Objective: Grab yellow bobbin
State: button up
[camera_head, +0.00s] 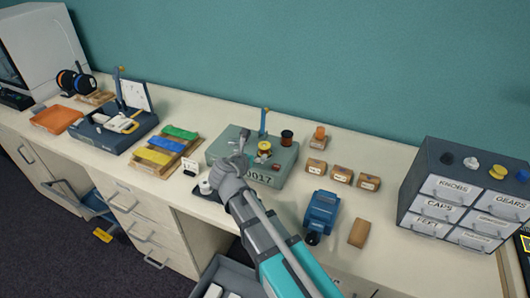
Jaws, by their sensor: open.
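My wrist hides part of the box's front left. A dark brown bobbin (287,137) stands right of the yellow one.
A thin upright post (264,122) stands behind the yellow bobbin. An orange bobbin (319,132) and several small cardboard boxes (341,175) are to the right. A blue device (321,212) and a drawer cabinet (440,200) stand farther right. Colored strips (162,151) lie left.

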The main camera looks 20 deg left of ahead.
aim_at(263, 147)
jog(key=shift+b+x, duration=0.6)
jog(key=shift+x, duration=1.6)
jog(key=shift+w+f, duration=0.1)
jog(key=shift+w, duration=0.05)
jog(key=shift+b+x, duration=1)
jog(key=shift+x, duration=1.5)
jog(key=shift+d, duration=0.15)
jog(key=c, duration=1)
